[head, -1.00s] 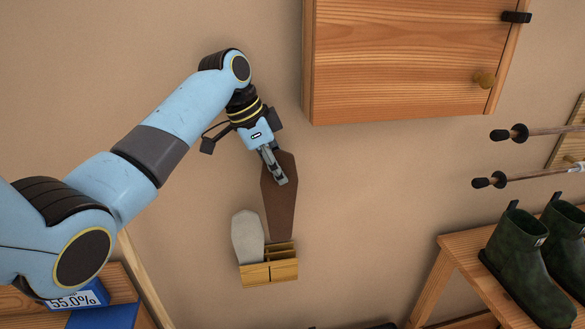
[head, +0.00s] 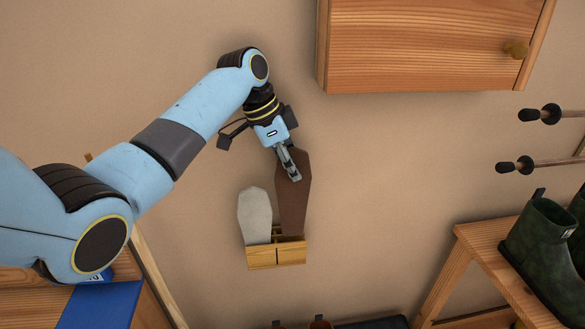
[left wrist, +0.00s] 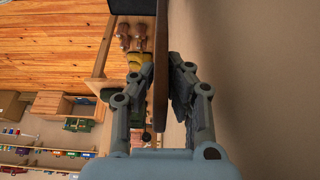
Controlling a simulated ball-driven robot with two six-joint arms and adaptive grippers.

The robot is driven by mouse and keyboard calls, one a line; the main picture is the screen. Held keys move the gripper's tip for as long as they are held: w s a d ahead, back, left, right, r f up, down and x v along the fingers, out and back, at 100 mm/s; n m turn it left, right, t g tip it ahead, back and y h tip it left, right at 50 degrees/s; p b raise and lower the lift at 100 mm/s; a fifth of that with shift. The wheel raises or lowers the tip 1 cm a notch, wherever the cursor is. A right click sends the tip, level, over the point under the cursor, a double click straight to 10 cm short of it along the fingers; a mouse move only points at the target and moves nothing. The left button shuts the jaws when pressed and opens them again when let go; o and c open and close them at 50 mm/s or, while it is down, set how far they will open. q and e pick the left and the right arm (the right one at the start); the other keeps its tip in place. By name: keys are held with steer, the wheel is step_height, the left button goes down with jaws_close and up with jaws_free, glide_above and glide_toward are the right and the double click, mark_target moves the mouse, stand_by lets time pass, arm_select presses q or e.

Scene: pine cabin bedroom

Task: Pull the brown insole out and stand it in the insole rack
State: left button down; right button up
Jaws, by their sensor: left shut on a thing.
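The brown insole (head: 293,211) stands upright against the wall in the head view. Its lower end is at the right-hand part of the wooden insole rack (head: 276,255), behind the front wall, and looks to be in the slot; its bottom edge is hidden. A grey insole (head: 255,216) stands in the rack's left part. My left gripper (head: 291,171) is shut on the brown insole's upper part. In the left wrist view the brown insole (left wrist: 161,60) shows edge-on between the fingers (left wrist: 159,100). My right gripper is not in view.
A wooden wall cabinet (head: 425,45) hangs above right. A wooden bench (head: 480,238) with dark green boots (head: 540,245) stands at right, below poles (head: 550,114). Bare wall lies between the rack and the bench.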

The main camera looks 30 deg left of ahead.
arm_select(q)
step_height(320, 180, down, 8)
steer(key=b, duration=0.6)
steer(key=shift+f, duration=0.2)
stand_by(0.3)
steer(key=c, duration=1.3)
jaws_free()
steer(key=v, duration=1.2)
steer(key=shift+d, duration=0.1)
